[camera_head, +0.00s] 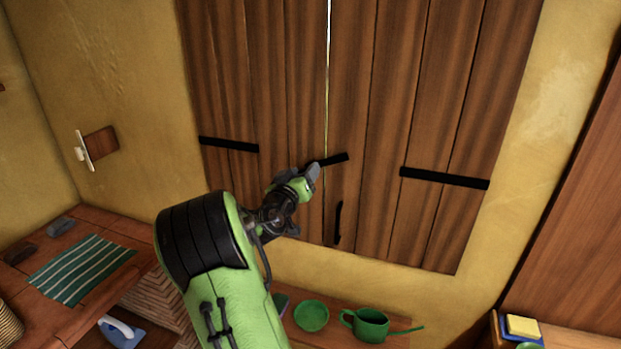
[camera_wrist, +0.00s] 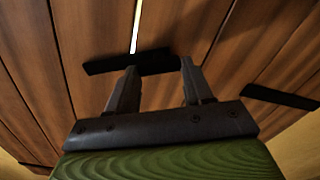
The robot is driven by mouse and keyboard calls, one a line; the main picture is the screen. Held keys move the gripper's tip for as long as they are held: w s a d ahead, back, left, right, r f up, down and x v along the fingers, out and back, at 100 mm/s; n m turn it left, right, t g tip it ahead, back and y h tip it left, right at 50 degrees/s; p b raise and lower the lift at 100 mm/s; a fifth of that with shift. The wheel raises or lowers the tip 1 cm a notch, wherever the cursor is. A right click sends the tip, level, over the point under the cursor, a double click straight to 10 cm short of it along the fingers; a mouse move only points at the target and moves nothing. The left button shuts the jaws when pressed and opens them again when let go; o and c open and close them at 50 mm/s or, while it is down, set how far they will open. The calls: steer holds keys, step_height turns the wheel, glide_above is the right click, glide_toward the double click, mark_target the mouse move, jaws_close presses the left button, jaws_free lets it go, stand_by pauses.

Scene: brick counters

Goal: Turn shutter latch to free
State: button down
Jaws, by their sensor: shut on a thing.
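The wooden shutter has two leaves (camera_head: 265,60) (camera_head: 390,80) with a thin bright gap between them. The black latch bar (camera_head: 336,158) lies across that gap, slightly tilted with its right end higher. In the wrist view the latch (camera_wrist: 105,66) spans the gap too, and its right part is at the fingers. My gripper (camera_head: 314,172) is at the latch's left part in the head view, shut on it. In the wrist view my gripper (camera_wrist: 158,78) shows its two fingers spread around the bar's width. The exact contact is partly hidden by the fingers.
Black hinge straps (camera_head: 229,145) (camera_head: 445,178) cross the shutter at both sides. A black vertical handle (camera_head: 338,222) is below the latch. A green plate (camera_head: 311,316) and green pot (camera_head: 371,325) stand on the shelf below. A striped cloth (camera_head: 82,268) lies on the left counter.

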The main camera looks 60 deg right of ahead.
steer(key=shift+w+f+n+p, duration=0.1)
steer(key=shift+n+p, duration=0.7)
steer(key=shift+n, duration=2.4)
steer(key=shift+w+f+n+p, duration=0.1)
steer(key=shift+n+p, duration=0.65)
steer(key=shift+n, duration=2.45)
steer(key=shift+c, duration=2.2)
jaws_free()
steer(key=s+a+b, duration=0.2)
steer(key=a+b, duration=0.1)
steer(key=a, duration=1.2)
steer(key=shift+s+a+b, duration=0.25)
steer(key=shift+a+b, duration=0.1)
steer(key=shift+b, duration=0.05)
